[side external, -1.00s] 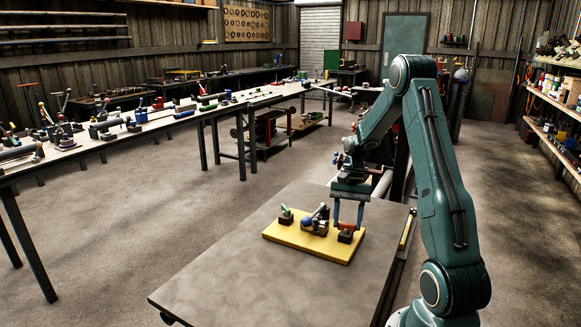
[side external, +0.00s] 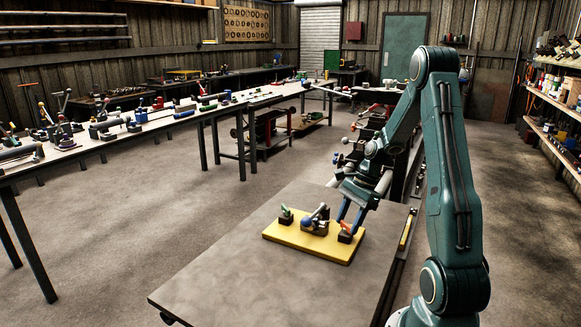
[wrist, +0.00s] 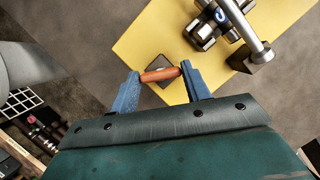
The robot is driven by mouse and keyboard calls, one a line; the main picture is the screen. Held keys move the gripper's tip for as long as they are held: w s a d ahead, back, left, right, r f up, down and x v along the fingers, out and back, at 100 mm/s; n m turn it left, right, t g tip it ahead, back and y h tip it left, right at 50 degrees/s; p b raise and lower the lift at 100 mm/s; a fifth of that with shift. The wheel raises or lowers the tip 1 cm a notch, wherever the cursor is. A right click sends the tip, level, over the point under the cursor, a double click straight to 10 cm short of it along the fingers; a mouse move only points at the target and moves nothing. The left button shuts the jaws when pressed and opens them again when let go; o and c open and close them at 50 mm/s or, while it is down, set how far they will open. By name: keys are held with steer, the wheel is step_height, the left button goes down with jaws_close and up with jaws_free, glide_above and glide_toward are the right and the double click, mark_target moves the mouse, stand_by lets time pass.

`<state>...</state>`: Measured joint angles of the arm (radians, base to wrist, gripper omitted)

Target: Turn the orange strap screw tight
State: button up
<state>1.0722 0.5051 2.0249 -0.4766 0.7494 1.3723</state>
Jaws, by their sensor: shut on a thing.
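The orange strap screw (wrist: 160,75) sits between the two blue fingers of my gripper (wrist: 159,77) in the wrist view, with a finger at each end. Below it is a dark block (wrist: 160,68) on the yellow board (wrist: 140,40). In the side view my gripper (side external: 350,222) is tilted and shut on the orange screw (side external: 345,226), just above the dark block (side external: 345,238) at the board's right end. The fingers partly hide the screw there.
A grey and blue clamp-like part (side external: 316,220) stands mid-board, left of my gripper. A small green-topped part (side external: 286,215) is at the board's left end. The grey table (side external: 230,270) is clear in front. A yellow bar (side external: 407,232) lies at the table's right edge.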

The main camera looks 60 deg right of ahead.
steer(key=shift+a, duration=0.1)
stand_by(0.4)
steer(key=o, duration=1)
